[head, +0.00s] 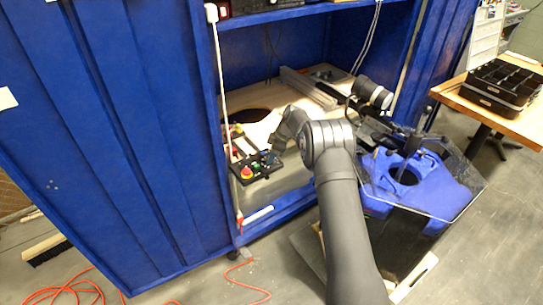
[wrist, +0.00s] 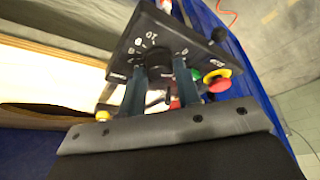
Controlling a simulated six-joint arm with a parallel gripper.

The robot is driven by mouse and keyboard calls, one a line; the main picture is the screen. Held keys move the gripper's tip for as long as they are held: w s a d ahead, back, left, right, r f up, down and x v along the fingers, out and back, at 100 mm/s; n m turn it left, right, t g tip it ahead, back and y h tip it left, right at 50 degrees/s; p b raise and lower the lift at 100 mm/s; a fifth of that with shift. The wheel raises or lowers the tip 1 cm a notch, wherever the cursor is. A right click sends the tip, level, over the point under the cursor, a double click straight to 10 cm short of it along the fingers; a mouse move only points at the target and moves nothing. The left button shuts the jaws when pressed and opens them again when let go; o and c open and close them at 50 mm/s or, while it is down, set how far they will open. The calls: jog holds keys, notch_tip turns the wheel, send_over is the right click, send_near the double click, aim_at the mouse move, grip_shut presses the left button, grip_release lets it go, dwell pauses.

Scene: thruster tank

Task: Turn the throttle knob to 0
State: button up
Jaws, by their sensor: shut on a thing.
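The throttle knob (wrist: 158,57) is a dark round knob on a black control panel (wrist: 178,38), with white scale marks and numbers around it. In the wrist view my gripper (wrist: 160,72) has one finger on each side of the knob and is shut on it. The knob's pointer is too dark and blurred to read, and its lower part is hidden between the fingers. In the head view the control panel (head: 262,166) sits at the cabinet opening, with my gripper (head: 279,147) over its right part; the knob cannot be made out there.
A red emergency button on a yellow base (wrist: 217,80) sits right of the fingers, with a green button (wrist: 196,75) close by. The blue cabinet (head: 120,130) frames the opening; a blue machine (head: 420,185) stands right.

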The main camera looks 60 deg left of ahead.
jog(key=shift+n+g+h, duration=0.4)
jog(key=shift+n+h, duration=0.2)
jog(key=shift+n, duration=1.3)
jog(key=shift+f, duration=0.1)
jog(key=o, duration=1)
jog(key=shift+a, duration=0.1)
jog(key=shift+w, duration=0.1)
jog(key=v, duration=1.7)
jog(key=shift+r, duration=0.25)
jog(key=x, duration=1.7)
jog(key=shift+f, duration=0.2)
